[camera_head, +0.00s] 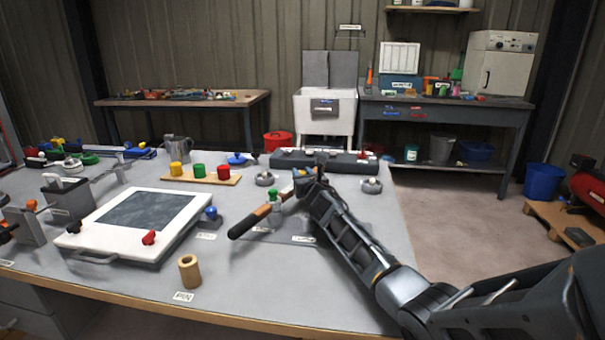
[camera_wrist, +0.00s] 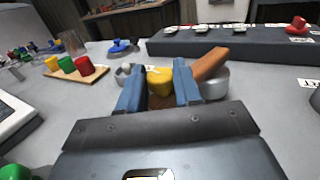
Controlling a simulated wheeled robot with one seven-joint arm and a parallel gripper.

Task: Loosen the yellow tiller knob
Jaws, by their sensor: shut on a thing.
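The yellow tiller knob (camera_wrist: 160,80) sits between the two blue fingers of my gripper (camera_wrist: 159,84) in the wrist view. The fingers are shut on its sides. In the head view my gripper (camera_head: 302,182) is over the middle of the bench, and the knob is mostly hidden by it. A wooden bar, which looks like the tiller (camera_wrist: 212,62), shows behind the right finger, and brown wood shows below the knob. A green knob (camera_head: 274,196) stands close to the handle.
A board with yellow, green and red knobs (camera_head: 198,179) lies behind left. A white framed panel (camera_head: 110,248) and a wooden cylinder (camera_head: 189,270) are left. Round metal cups (camera_head: 371,186) flank my gripper. A long dark block (camera_head: 322,162) lies behind. The front right bench is mostly under my arm.

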